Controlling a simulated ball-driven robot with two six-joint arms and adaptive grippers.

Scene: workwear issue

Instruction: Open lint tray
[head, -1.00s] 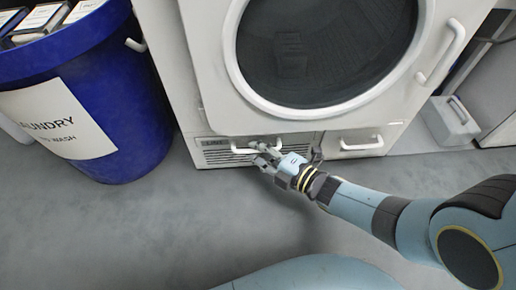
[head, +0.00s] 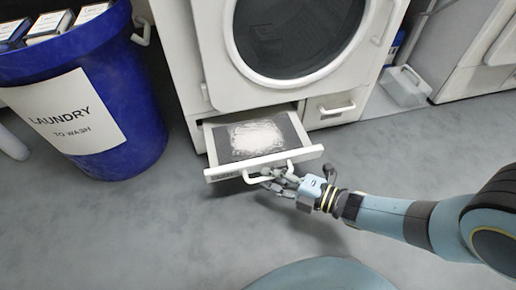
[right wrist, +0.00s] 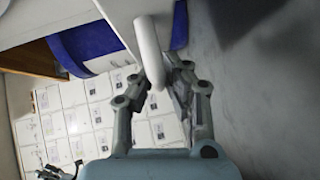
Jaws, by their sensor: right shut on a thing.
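The lint tray (head: 220,149) is pulled out from the lower left of the white dryer (head: 215,88). A pale, fluffy patch of lint (head: 256,137) lies on its dark bed. My right gripper (head: 270,180) is shut on the white bar handle (head: 252,180) at the tray's front. In the right wrist view the handle (right wrist: 148,52) runs between the fingers of my right gripper (right wrist: 160,88). My left gripper is not in the head view; a small gripper-like shape at the lower left of the wrist view is too unclear to name.
A blue laundry bin (head: 131,92) with a "LAUNDRY TO WASH" label stands left of the dryer. A second small drawer (head: 329,114) right of the tray is shut. A pale container (head: 404,86) stands at the right. The grey floor (head: 190,235) in front is clear.

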